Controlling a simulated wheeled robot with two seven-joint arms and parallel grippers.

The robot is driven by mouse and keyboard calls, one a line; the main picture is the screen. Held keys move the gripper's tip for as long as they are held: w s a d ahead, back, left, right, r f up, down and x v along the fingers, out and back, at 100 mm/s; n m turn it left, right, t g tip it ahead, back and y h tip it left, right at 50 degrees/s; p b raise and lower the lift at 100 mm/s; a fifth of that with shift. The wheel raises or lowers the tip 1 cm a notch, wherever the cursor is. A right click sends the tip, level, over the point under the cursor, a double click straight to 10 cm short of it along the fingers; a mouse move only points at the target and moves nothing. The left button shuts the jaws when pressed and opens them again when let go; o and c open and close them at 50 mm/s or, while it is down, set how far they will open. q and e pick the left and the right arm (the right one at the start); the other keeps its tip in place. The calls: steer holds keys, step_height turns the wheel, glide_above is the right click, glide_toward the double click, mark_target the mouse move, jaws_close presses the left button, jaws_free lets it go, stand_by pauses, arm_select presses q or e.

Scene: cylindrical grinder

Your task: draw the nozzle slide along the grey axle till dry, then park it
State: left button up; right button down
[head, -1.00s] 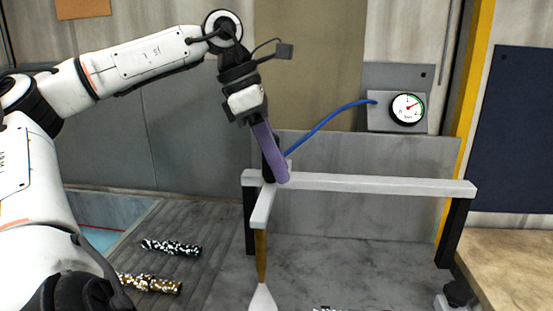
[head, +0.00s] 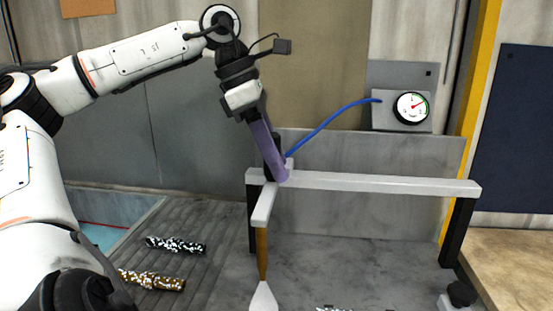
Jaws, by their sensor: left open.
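The nozzle slide sits at the left end of a white rail (head: 385,184). Its white arm (head: 263,205) juts forward, with a brown pipe (head: 262,255) hanging down to a pale fan-shaped nozzle (head: 263,297). My left gripper (head: 274,172) is open and points down at the slide's top. A purple bar and a dark part run from it to the rail; I cannot tell whether they touch the slide. A speckled bar (head: 334,308), perhaps the grey axle, barely shows at the bottom edge, right of the nozzle. My right gripper is not in view.
A blue hose (head: 325,124) runs from the slide to a grey box with a gauge (head: 411,107). Black-and-white (head: 176,245) and brown-and-white (head: 153,281) speckled bars lie on the ribbed surface at left. A black post (head: 457,232) carries the rail's right end. The rail is clear rightward.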

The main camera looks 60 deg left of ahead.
arm_select(q)
steer(key=p+v, duration=0.1)
steer(key=v, duration=0.9)
steer(key=shift+f, duration=0.1)
